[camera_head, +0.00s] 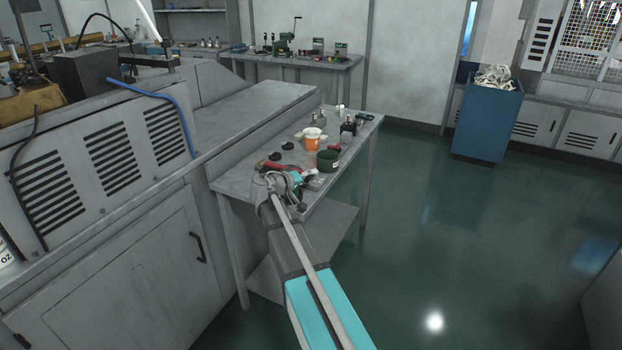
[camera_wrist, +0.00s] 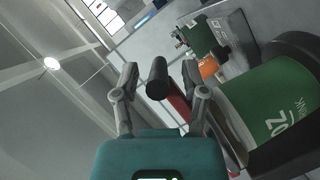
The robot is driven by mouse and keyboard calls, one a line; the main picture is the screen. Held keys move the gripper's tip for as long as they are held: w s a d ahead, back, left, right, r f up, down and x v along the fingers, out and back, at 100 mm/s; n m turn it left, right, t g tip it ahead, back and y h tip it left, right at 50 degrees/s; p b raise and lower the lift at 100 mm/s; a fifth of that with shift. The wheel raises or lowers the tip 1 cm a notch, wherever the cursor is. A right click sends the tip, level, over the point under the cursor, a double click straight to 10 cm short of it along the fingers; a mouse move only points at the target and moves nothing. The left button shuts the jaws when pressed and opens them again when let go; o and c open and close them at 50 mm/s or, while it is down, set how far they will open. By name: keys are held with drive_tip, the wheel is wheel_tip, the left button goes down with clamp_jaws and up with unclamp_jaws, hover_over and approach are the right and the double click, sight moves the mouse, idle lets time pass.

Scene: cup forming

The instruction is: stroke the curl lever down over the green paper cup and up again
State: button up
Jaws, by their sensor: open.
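In the wrist view the two fingers of my gripper (camera_wrist: 160,72) are apart, one on each side of a black cylindrical grip (camera_wrist: 157,82). I cannot tell whether they touch it. A red bar (camera_wrist: 180,106), seemingly the curl lever, shows behind the right finger. The green paper cup (camera_wrist: 268,108), with white print, lies to the right, close to the camera, with a dark ring-like part at its edge. In the head view my gripper (camera_head: 298,181) is at the small table's near end, by a red bar (camera_head: 271,165); the cup there is hard to make out.
The small grey table (camera_head: 240,176) also carries an orange container (camera_head: 312,141), a dark green container (camera_head: 328,160) and small dark parts. A large grey machine cabinet (camera_head: 110,150) stands at left. Open green floor (camera_head: 460,230) lies at right, with a blue bin (camera_head: 487,120) beyond.

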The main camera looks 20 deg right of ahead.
drive_tip(key=shift+w+d, duration=0.1)
drive_tip(key=shift+d, duration=0.2)
